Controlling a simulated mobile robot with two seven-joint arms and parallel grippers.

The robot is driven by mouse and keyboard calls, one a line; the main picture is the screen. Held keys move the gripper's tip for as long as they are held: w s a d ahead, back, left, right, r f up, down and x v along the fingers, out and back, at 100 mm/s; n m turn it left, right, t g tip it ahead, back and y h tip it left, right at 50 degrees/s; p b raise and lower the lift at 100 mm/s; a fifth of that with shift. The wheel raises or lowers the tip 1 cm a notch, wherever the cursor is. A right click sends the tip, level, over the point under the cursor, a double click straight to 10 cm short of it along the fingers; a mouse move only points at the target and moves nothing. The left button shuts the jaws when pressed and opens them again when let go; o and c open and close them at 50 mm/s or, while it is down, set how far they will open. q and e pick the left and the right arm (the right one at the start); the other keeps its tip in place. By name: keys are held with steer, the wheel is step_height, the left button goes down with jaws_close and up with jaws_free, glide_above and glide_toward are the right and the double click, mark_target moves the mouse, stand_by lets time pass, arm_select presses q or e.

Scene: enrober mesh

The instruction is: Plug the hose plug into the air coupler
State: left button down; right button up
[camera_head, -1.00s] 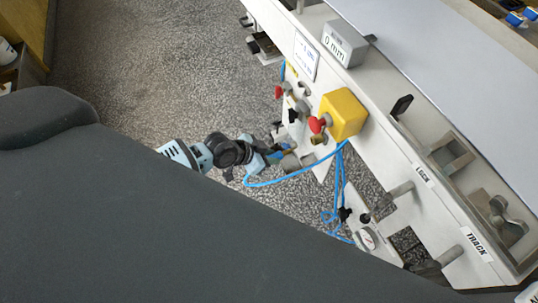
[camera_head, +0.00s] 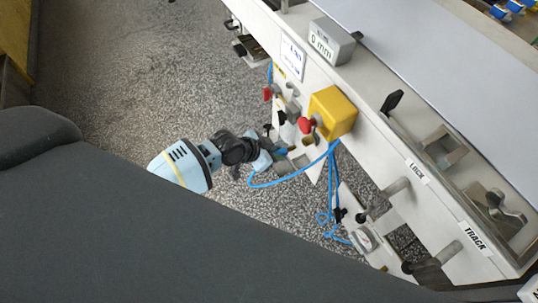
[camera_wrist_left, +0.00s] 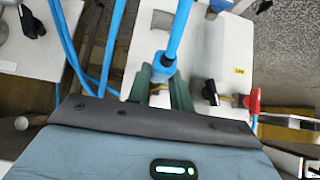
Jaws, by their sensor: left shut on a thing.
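My left gripper (camera_head: 280,160) reaches in from the left, close to the white panel below the yellow box. In the left wrist view its two dark green fingers (camera_wrist_left: 163,88) are shut on the hose plug (camera_wrist_left: 162,68), at the end of a thick blue hose (camera_wrist_left: 178,30). The blue hose (camera_head: 270,185) loops below the gripper in the head view. My right gripper is not in view.
A yellow box (camera_head: 333,110) with a red knob (camera_head: 305,125) sits on the machine's side. Red and black valve handles stand close to my gripper; in the wrist view are a black one (camera_wrist_left: 210,92) and a red one (camera_wrist_left: 254,100). Speckled floor is clear at left.

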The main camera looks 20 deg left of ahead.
mark_target(290, 148)
arm_select(q)
steer(key=shift+w+d, duration=0.3)
steer(key=shift+w, duration=0.1)
steer(key=shift+r, duration=0.1)
stand_by(0.3)
stand_by(1.4)
steer(key=shift+w+d+b, duration=0.35)
steer(key=shift+w+d, duration=0.35)
steer(key=shift+w, duration=0.2)
steer(key=shift+w+d+b, duration=0.35)
steer(key=shift+w+d, duration=0.35)
steer(key=shift+w, duration=0.15)
stand_by(0.5)
steer(key=shift+a, duration=0.1)
steer(key=shift+s+a, duration=0.1)
steer(key=shift+s, duration=0.1)
steer(key=shift+s+a+p, duration=0.3)
steer(key=shift+s+p, duration=0.1)
steer(key=shift+s+a+p, duration=0.45)
steer(key=shift+s+a, duration=0.2)
steer(key=shift+s, duration=0.15)
steer(key=shift+s, duration=0.15)
